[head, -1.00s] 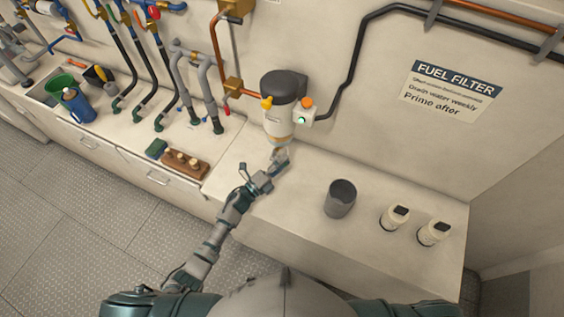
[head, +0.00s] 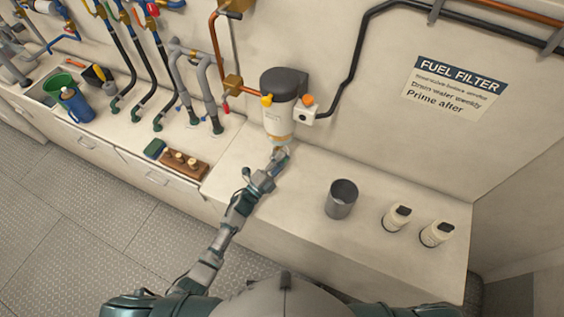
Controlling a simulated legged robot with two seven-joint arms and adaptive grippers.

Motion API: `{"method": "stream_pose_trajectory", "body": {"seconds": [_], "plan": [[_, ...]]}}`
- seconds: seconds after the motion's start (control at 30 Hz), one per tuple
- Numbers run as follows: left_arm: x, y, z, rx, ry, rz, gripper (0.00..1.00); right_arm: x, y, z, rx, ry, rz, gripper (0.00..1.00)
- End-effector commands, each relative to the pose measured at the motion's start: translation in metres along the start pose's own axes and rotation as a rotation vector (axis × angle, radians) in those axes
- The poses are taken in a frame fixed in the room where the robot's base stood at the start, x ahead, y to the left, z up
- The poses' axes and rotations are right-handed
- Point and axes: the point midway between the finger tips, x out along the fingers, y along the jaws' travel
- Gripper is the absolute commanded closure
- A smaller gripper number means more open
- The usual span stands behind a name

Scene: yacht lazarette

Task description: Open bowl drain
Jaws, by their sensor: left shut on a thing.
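The fuel filter (head: 285,88) hangs on the wall at upper centre, with a dark grey head and a pale bowl (head: 278,122) below it. My left gripper (head: 281,152) is right under the bowl, at its bottom end. It is shut on the bowl drain there; the fingers mostly hide the drain, and how far it is turned cannot be told. My right gripper is not in view.
An open grey cup (head: 341,198) stands on the counter right of my left arm. Two white canisters (head: 396,218) (head: 437,234) stand further right. A brown block with pegs (head: 183,162) lies left. A fuel filter sign (head: 454,88) is on the wall.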

Motion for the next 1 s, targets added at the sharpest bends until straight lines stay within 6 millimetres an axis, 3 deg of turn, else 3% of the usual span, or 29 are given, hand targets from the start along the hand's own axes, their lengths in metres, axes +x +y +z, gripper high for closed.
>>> {"method": "stream_pose_trajectory", "body": {"seconds": [0.4, 0.97, 1.0], "plan": [[-0.0006, -0.0039, 0.0021, -0.201, -0.048, -0.074, 1.0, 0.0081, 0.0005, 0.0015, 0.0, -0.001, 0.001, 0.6], [-0.0008, -0.005, 0.0027, -0.234, -0.056, -0.086, 1.0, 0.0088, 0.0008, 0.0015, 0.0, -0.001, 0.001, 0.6], [-0.0009, -0.005, 0.0027, -0.234, -0.056, -0.086, 0.79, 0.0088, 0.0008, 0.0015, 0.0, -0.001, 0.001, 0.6]]}}
